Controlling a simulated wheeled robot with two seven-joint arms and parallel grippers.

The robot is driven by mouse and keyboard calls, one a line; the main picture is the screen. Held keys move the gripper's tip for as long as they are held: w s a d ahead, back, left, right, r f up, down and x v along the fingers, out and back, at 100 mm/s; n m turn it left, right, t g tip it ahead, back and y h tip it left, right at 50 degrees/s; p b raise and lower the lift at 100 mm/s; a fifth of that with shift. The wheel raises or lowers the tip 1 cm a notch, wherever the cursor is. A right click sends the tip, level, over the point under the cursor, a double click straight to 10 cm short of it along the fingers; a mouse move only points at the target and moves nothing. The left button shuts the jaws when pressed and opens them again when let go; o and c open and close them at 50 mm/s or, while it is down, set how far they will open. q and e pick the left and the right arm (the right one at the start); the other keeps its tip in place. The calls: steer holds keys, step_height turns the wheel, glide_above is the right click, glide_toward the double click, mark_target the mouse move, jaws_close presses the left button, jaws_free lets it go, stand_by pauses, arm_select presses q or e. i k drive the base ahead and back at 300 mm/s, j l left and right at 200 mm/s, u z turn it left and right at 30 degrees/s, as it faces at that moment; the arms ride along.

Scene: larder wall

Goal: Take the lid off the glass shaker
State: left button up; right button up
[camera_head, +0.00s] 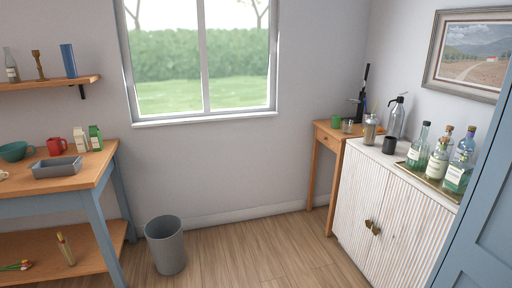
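The shaker (370,131) stands upright at the back left end of the white ribbed cabinet's top. It is small and looks greyish, with a lid (371,117) on its top. I cannot tell details of the lid's edge at this distance. Neither of my grippers is in view, and nothing is touching the shaker.
Beside the shaker are a siphon bottle (396,119) and a dark cup (389,145). Several bottles stand on a tray (424,177) at right. The cabinet (378,213) has closed doors. A grey bin (166,246) stands on the floor; the middle floor is clear.

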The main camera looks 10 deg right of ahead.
mark_target(370, 130)
steer(key=i+z, duration=0.15)
steer(key=i, duration=0.45)
steer(key=i+j+z, duration=0.1)
steer(key=i, duration=0.5)
steer(key=i+j+z, duration=0.15)
steer(key=i, duration=0.45)
steer(key=j, duration=0.1)
